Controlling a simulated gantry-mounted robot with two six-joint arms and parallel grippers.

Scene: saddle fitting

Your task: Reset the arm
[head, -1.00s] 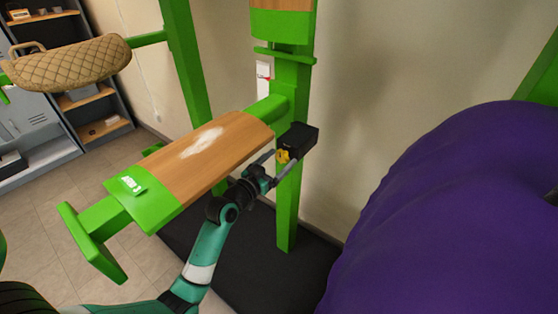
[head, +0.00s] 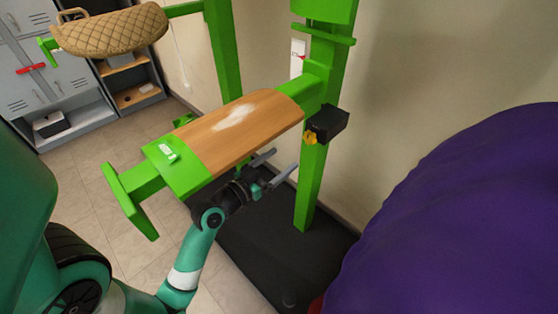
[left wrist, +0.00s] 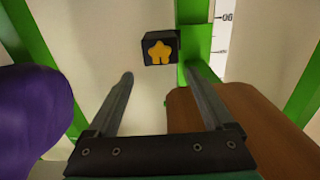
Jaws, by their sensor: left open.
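My left gripper (head: 272,167) is open and empty in the head view, just in front of the right end of the wood-topped green saddle stand (head: 246,134). Its two fingers are spread apart in the left wrist view (left wrist: 158,85). A black box (head: 328,123) with a yellow star-shaped knob (head: 310,138) is fixed on the green post, beyond and apart from the fingertips. In the left wrist view the knob (left wrist: 160,53) faces me between the fingers, further off. My right gripper is not in view.
A large purple form (head: 460,220) fills the right side. A quilted tan saddle pad (head: 110,30) rests on a green arm at upper left. Grey lockers and shelves (head: 70,85) stand behind. A dark mat (head: 260,255) lies under the post. A white powdery patch (head: 236,116) marks the wood.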

